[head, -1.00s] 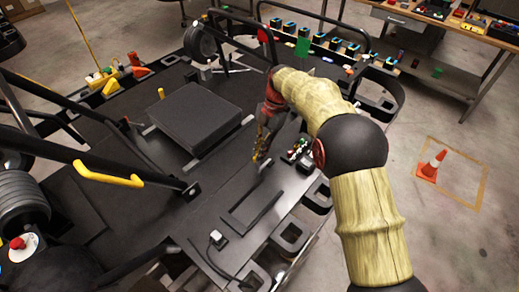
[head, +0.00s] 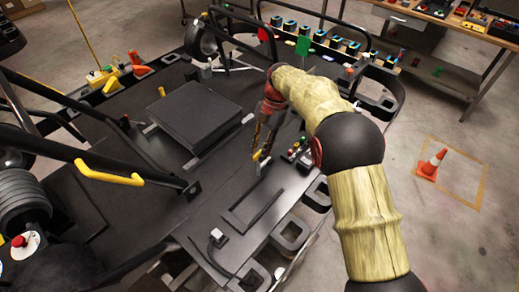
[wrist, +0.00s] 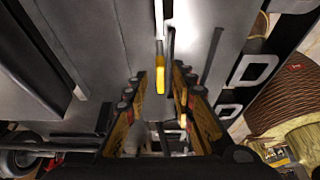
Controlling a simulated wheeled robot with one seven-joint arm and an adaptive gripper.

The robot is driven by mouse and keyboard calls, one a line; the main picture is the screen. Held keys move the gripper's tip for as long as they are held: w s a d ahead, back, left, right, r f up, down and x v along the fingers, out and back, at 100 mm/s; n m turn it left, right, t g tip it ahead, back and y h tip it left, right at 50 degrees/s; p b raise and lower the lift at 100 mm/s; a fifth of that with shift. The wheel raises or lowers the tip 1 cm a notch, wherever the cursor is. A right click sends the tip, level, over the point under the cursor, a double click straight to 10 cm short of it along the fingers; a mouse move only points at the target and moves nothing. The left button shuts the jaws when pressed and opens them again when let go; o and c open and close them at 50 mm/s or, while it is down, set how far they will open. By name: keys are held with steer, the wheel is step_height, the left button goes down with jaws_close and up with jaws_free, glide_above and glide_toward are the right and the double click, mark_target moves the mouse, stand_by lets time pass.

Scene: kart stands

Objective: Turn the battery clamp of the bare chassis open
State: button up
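My gripper (head: 263,143) reaches down over the dark chassis deck (head: 237,172). In the wrist view its two fingers (wrist: 160,74) stand apart, with a gap between them. A thin lever with a yellow tip (wrist: 160,80) lies between the fingers and looks like the clamp's handle. The yellow tip also shows small in the head view (head: 257,155), just under the fingertips. I see no finger clearly touching it. A short upright piece (head: 262,166) stands on the deck below the gripper. The clamp's pivot is not clear in either view.
A flat black box (head: 194,118) is left of my gripper. Tube rails and a yellow-gripped bar (head: 110,177) rise at the left. Small coloured parts (head: 299,146) sit right of the gripper.

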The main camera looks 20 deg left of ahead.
steer(key=v, duration=1.2)
steer(key=shift+w, duration=0.1)
stand_by(0.4)
step_height(320, 180, down, 7)
steer(key=d+m, duration=0.2)
steer(key=m, duration=0.9)
steer(key=s+d+r+m+t, duration=0.2)
steer(key=s+d+r+m, duration=0.15)
steer(key=d+m, duration=0.35)
steer(key=s+d+r+m+t, duration=0.1)
steer(key=s+d+r+m, duration=0.3)
steer(key=d, duration=0.6)
steer(key=s+d+r+m+t, duration=0.2)
steer(key=s+d+m, duration=0.35)
steer(key=d, duration=0.25)
steer(key=s+d+r+m+t, duration=0.2)
steer(key=s+d+r, duration=0.1)
steer(key=s+d, duration=0.5)
steer(key=s+d+r+m+t+h, duration=0.1)
steer(key=s+d+r+m+t, duration=0.1)
steer(key=s+d, duration=0.6)
steer(key=shift+d+r+m+t, duration=0.2)
steer(key=shift+r+m+t, duration=0.2)
steer(key=shift+r+m, duration=0.4)
